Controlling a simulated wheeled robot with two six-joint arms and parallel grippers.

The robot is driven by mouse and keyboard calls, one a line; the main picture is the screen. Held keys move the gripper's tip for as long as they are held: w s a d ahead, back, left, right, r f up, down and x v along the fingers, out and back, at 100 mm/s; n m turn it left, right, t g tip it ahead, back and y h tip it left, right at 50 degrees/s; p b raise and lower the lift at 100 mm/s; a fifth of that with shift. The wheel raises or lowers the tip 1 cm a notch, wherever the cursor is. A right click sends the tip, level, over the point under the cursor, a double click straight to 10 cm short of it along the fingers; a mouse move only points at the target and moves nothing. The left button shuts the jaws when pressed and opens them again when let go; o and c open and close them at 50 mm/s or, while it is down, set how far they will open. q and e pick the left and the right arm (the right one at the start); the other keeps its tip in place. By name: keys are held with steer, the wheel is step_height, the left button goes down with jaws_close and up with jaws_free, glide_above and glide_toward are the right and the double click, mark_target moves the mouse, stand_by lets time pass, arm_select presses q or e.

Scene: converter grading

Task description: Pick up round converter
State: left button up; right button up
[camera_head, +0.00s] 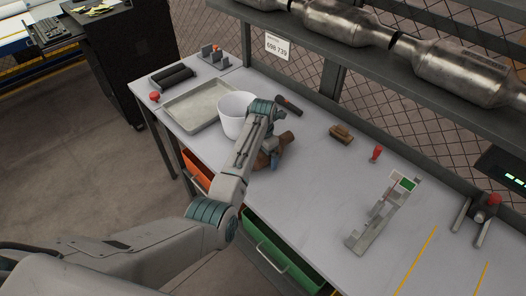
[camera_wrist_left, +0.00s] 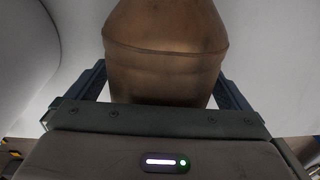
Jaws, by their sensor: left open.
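The round converter is a brown, rusty metal body (camera_head: 287,139) on the grey table, partly hidden under my left arm in the head view. In the left wrist view its rounded body (camera_wrist_left: 165,65) fills the middle, with a seam across it. My left gripper (camera_head: 270,152) is down at the converter. In the wrist view its open fingers (camera_wrist_left: 165,88) stand on either side of the body, with a narrow gap showing at each side. My right gripper is not in view.
A white bucket (camera_head: 234,112) stands close left of my left arm, beside a shallow metal tray (camera_head: 197,106). A dark handheld tool (camera_head: 289,105) and a brown block (camera_head: 341,133) lie behind. A metal fixture (camera_head: 376,223) stands right. A shelf (camera_head: 400,67) overhangs the back.

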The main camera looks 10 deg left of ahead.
arm_select(q)
steer(key=shift+c, duration=1.1)
steer(key=c, duration=1.4)
steer(key=shift+w+r, duration=0.1)
steer(key=shift+r, duration=0.05)
steer(key=shift+c, duration=1.4)
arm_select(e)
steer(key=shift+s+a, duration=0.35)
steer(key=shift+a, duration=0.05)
